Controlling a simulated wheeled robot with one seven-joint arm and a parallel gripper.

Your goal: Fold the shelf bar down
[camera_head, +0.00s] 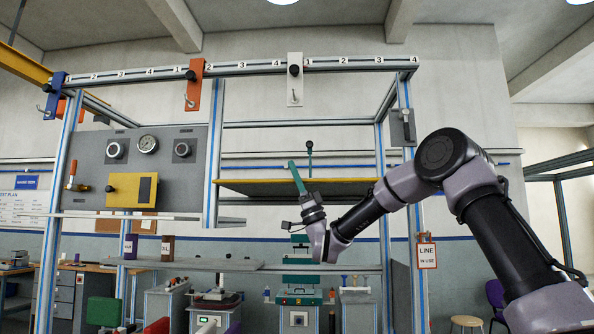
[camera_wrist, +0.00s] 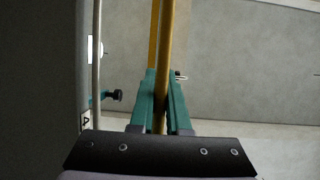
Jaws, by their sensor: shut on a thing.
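The shelf bar (camera_head: 245,184) looks like a long yellow-edged bar or panel, running level across the middle of the frame in the head view. In the wrist view a yellow bar (camera_wrist: 168,35) runs up the picture between my teal fingers. My gripper (camera_head: 293,166) reaches up to it from below right, its teal fingers tilted upward and crossing the bar. In the wrist view my gripper (camera_wrist: 161,80) is shut on the yellow bar. The black plate at my wrist hides the lower part of the bar there.
A black knob (camera_head: 309,145) on a teal stem stands just above the bar; a black knob (camera_wrist: 116,95) shows left of my fingers. A grey gauge panel (camera_head: 190,150) hangs at left. Orange (camera_head: 193,85) and white (camera_head: 295,80) brackets hang from the top rail. A grey shelf (camera_head: 200,264) lies below.

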